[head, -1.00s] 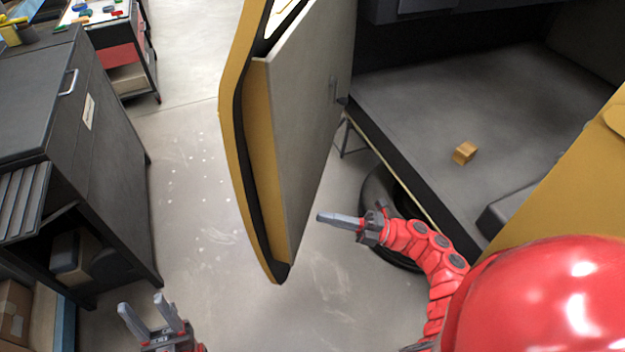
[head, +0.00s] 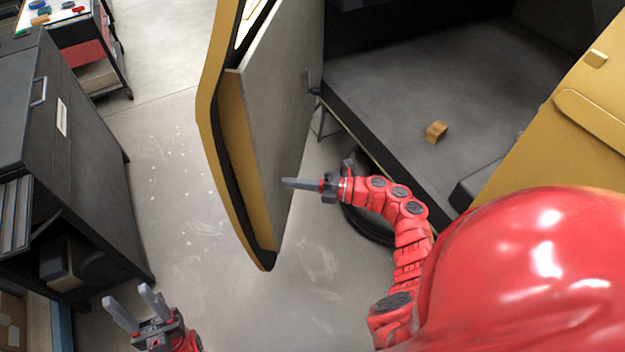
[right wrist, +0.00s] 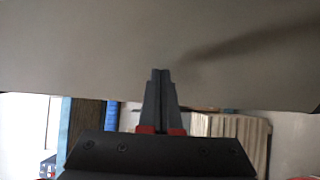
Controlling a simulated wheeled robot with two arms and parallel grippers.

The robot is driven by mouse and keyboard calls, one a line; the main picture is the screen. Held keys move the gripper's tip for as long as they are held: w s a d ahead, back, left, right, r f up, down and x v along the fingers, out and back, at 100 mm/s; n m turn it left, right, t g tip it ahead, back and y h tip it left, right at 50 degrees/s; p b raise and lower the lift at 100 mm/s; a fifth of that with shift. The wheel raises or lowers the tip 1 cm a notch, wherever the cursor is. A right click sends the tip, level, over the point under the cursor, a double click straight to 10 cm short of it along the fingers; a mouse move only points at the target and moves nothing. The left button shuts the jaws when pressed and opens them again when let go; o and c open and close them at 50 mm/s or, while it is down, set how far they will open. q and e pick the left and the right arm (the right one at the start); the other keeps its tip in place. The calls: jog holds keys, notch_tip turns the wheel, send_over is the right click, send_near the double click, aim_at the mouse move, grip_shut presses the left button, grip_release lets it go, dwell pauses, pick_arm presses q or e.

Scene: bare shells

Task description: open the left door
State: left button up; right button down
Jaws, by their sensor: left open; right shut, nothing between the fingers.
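The left door (head: 272,110) stands swung out from the vehicle body in the head view. Its outside edge is yellow with a black seal, and its inner panel is grey. My right gripper (head: 287,183) is shut and empty, its fingertips at the lower inner panel. The right wrist view shows the shut fingers (right wrist: 161,75) against the grey panel (right wrist: 90,50); I cannot tell whether they touch it. My left gripper (head: 133,300) is open and empty, low at the left, apart from the door.
A dark cabinet (head: 85,150) stands at the left, with clear floor (head: 165,190) between it and the door. The grey vehicle floor (head: 400,85) holds a small wooden block (head: 436,131). A yellow panel (head: 560,130) is at the right.

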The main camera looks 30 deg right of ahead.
jog(key=shift+x, duration=0.9)
jog(key=shift+w+a, duration=0.15)
jog(key=shift+a, duration=0.2)
jog(key=w+a+m+t+h+b, duration=0.1)
jog(key=w+a+t+h+b, duration=0.1)
jog(key=w+a, duration=0.7)
jog(key=w+a+m+t+h+b, duration=0.1)
jog(key=w+a+b, duration=0.3)
jog(key=w+a, duration=0.5)
jog(key=a+m, duration=0.1)
jog(key=a, duration=0.4)
jog(key=shift+w+t+h, duration=0.25)
jog(key=shift+t+h, duration=0.15)
